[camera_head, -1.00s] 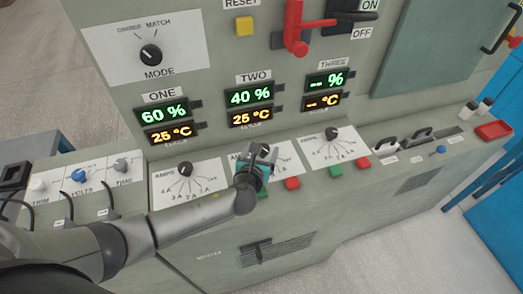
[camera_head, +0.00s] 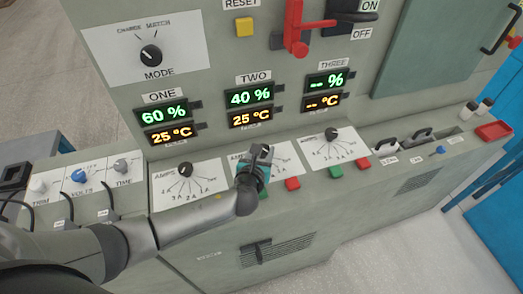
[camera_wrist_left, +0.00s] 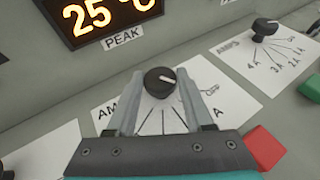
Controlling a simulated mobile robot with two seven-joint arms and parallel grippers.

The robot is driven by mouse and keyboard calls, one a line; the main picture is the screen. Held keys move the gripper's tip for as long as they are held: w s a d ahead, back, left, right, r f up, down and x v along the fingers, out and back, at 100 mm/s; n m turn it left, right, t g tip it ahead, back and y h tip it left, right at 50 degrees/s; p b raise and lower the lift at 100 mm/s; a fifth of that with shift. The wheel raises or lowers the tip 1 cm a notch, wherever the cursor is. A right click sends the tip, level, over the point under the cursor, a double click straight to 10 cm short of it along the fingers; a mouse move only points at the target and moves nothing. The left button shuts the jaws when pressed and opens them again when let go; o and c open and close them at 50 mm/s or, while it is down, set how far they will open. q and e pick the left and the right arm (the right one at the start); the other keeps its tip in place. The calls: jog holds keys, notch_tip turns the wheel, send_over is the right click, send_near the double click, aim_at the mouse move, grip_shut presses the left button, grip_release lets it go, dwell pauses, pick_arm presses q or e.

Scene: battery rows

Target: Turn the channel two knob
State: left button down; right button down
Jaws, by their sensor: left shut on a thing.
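The channel two knob (camera_wrist_left: 160,82) is black and round with a white mark pointing right in the left wrist view. It stands on a white AMPS dial plate (camera_head: 285,158) below the display TWO (camera_head: 250,97), which reads 40 %. My left gripper (camera_head: 262,156) is at this knob and hides most of it in the head view. In the left wrist view its two grey fingers (camera_wrist_left: 158,98) are closed on either side of the knob. Part of the dial's printing is hidden behind the fingers. My right gripper is not in view.
The channel one knob (camera_head: 185,169) is to the left and the channel three knob (camera_head: 332,133) to the right. A red button (camera_head: 292,183) and a green button (camera_head: 335,171) sit along the front edge. A red lever (camera_head: 296,30) juts out above.

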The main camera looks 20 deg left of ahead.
pick_arm(q)
jog(key=shift+d, duration=0.1)
jog(key=n+y, duration=0.2)
jog(key=y, duration=0.1)
jog(key=shift+d+n+g+p, duration=0.2)
jog(key=shift+n+g+p, duration=0.15)
jog(key=shift+n+g, duration=0.05)
jog(key=shift+w+d+n+g+y+b, duration=0.1)
jog(key=shift+n+g+y+b, duration=0.2)
jog(key=shift+n+g+y, duration=0.8)
jog(key=shift+n+t+y, duration=0.3)
jog(key=shift+n+y, duration=0.2)
jog(key=shift+y, duration=0.1)
jog(key=shift+c, duration=1.5)
grip_release()
